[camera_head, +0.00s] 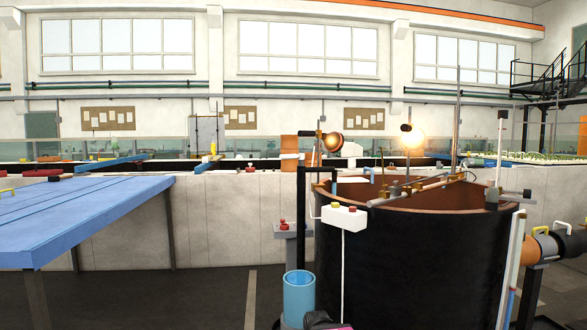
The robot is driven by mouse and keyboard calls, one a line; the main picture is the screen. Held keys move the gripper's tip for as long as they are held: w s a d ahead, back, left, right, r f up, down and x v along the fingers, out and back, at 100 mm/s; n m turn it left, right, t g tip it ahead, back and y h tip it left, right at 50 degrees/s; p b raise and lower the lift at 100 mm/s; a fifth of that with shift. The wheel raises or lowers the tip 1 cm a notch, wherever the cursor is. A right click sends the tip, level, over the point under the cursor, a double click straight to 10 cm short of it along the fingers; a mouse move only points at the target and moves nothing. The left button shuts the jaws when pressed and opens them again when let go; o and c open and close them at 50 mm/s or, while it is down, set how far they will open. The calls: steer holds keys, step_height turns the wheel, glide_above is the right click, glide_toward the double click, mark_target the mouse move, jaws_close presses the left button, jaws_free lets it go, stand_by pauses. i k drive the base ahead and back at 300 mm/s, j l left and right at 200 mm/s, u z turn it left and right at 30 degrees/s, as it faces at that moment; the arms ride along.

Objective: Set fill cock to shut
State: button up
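I cannot tell for sure which fitting is the fill cock. Whether either handle is at open or shut cannot be read from here. My gripper's fingers do not show in the head view. A dark part at the bottom edge, below the blue cylinder, cannot be made out.
A white box (344,215) with yellow and red buttons hangs at the tank's front. A blue cylinder (299,296) and a grey pedestal with a red knob (283,225) stand left of it. A blue table (85,215) fills the left. Floor between is clear.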

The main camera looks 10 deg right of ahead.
mark_target(300, 157)
steer(key=i+j, duration=0.35)
steer(key=j, duration=0.3)
steer(key=i+j, duration=0.2)
steer(key=j, duration=0.15)
